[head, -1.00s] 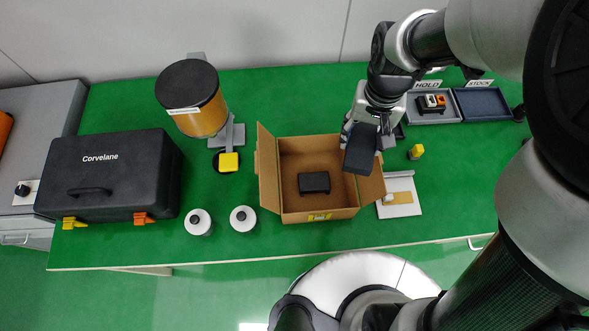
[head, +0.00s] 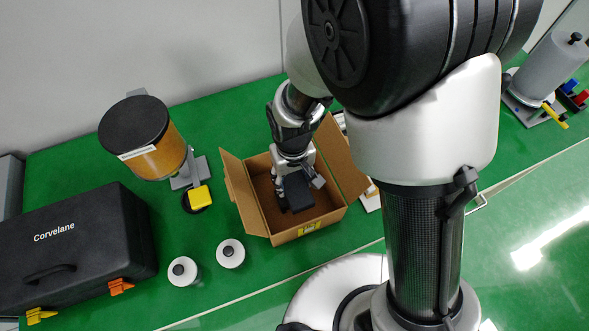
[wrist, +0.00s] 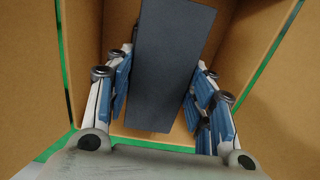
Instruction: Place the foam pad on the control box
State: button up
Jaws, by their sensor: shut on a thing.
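The foam pad is a dark grey rectangular slab (wrist: 172,68). In the wrist view it stands between the blue-lined fingers of my gripper (wrist: 162,85), which is shut on it. In the head view, my gripper (head: 293,176) points down into the open cardboard box, with the dark pad (head: 297,192) at its tip. The black control box is hidden now behind the pad and gripper, so I cannot tell whether the pad touches it.
The cardboard box (head: 258,212) has raised flaps around my gripper. A black Corvelane case (head: 75,245), two white round containers (head: 231,252) and an amber canister (head: 155,160) stand to the left. My arm blocks much of the right side.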

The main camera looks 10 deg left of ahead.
aim_at(293, 189)
jog(key=shift+f+b, duration=0.8)
jog(key=shift+f, duration=1.9)
jog(key=shift+f, duration=0.15)
jog(key=o, duration=1)
jog(key=shift+c, duration=0.2)
